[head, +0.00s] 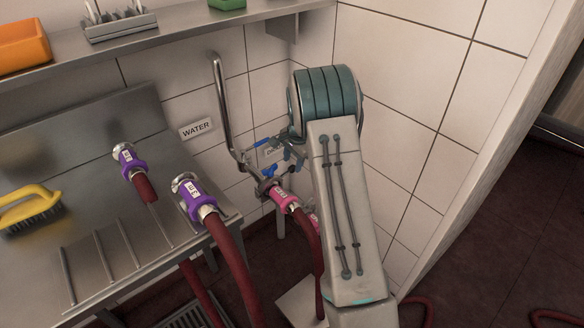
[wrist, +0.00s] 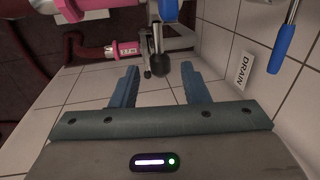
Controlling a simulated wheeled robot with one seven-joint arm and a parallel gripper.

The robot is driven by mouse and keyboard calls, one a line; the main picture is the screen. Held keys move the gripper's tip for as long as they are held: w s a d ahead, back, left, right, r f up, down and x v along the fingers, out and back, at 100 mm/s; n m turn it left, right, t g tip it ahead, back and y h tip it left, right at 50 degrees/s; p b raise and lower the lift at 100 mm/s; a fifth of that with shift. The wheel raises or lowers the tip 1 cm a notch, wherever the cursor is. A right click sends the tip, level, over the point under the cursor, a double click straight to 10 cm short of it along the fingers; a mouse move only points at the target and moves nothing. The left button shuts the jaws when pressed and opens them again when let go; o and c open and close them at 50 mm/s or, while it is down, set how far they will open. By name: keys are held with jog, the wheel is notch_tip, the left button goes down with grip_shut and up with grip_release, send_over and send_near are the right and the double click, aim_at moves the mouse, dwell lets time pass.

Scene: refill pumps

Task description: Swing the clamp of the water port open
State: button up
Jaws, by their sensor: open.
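The water port (head: 264,186) is a metal fitting at the foot of a bent steel pipe, right of the WATER sign (head: 196,128) in the head view. A pink hose coupling (head: 284,198) sits on it. My gripper (head: 281,150) is open and empty above and behind this fitting, partly hidden by my arm. In the wrist view my gripper (wrist: 160,75) has its blue fingers apart. A dark round knob (wrist: 158,66) on metal clamp parts shows between and just beyond the fingertips. I cannot tell for sure which port this clamp belongs to.
A DRAIN sign (wrist: 242,69) and a blue handle (wrist: 281,49) are at right in the wrist view. A second pink coupling (wrist: 116,50) lies left of the knob. Purple-collared hoses (head: 196,198) stand by the steel counter (head: 85,250). Tiled walls are close behind my gripper.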

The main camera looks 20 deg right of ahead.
aim_at(291, 168)
jog(key=shift+w+a+f, duration=0.1)
jog(key=shift+w+f, duration=0.05)
jog(key=shift+f, duration=0.7)
jog(key=shift+w+a+f, duration=0.1)
jog(key=shift+w+f, duration=0.05)
jog(key=shift+f, duration=0.65)
grip_shut()
jog(key=shift+r, duration=0.1)
